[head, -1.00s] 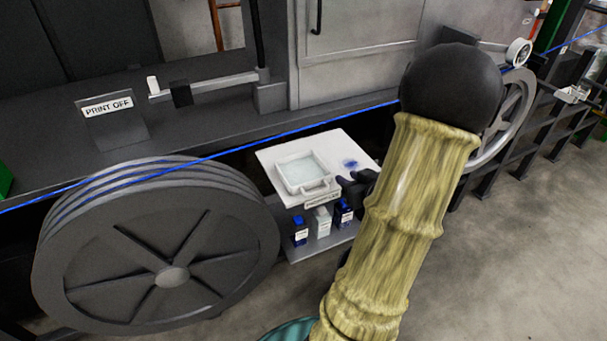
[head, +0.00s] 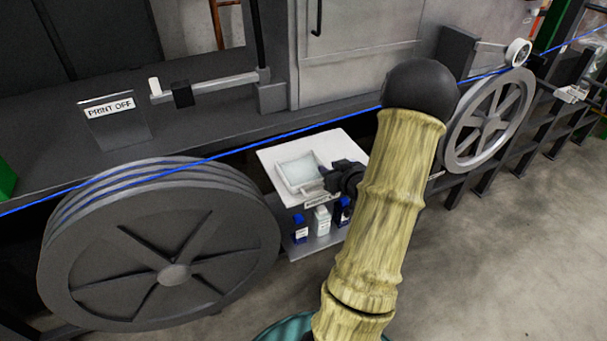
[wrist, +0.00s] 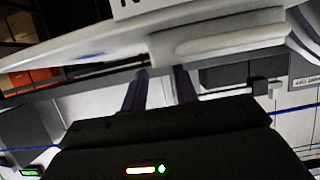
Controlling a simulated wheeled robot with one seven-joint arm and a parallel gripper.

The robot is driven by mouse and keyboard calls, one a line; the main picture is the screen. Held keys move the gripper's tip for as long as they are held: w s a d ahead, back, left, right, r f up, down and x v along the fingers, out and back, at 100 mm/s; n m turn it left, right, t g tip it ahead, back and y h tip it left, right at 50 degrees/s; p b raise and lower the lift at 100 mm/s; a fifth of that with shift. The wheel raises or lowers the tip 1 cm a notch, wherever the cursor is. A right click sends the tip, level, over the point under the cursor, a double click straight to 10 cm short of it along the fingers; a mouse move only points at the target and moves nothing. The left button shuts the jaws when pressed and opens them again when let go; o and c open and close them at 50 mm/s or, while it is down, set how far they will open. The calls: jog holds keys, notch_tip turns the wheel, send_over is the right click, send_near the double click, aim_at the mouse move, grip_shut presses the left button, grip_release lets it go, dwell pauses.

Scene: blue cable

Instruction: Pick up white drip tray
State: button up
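The white drip tray (head: 300,171) is a shallow square tray lying on a white shelf top between the two wheels. My gripper (head: 329,177) is at the tray's right side in the head view, close to its near right corner. In the wrist view, the two dark fingers (wrist: 161,75) stand apart with nothing clearly between them. The tray's pale rim (wrist: 215,40) shows just beyond the fingertips. I cannot tell whether the fingers touch it. My gripper hides part of the tray's right edge and the shelf top there.
The white shelf top (head: 273,158) has small blue and white bottles (head: 322,220) below it. A large grey wheel (head: 172,250) stands left, and a spoked wheel (head: 489,120) right. A blue cable (head: 260,146) runs above the shelf. Floor at right is clear.

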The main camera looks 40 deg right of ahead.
aim_at(305, 176)
jog(key=p+x, duration=0.2)
jog(key=x, duration=0.3)
jog(key=shift+d, duration=0.1)
jog(key=shift+s, duration=0.1)
dwell(0.3)
grip_shut()
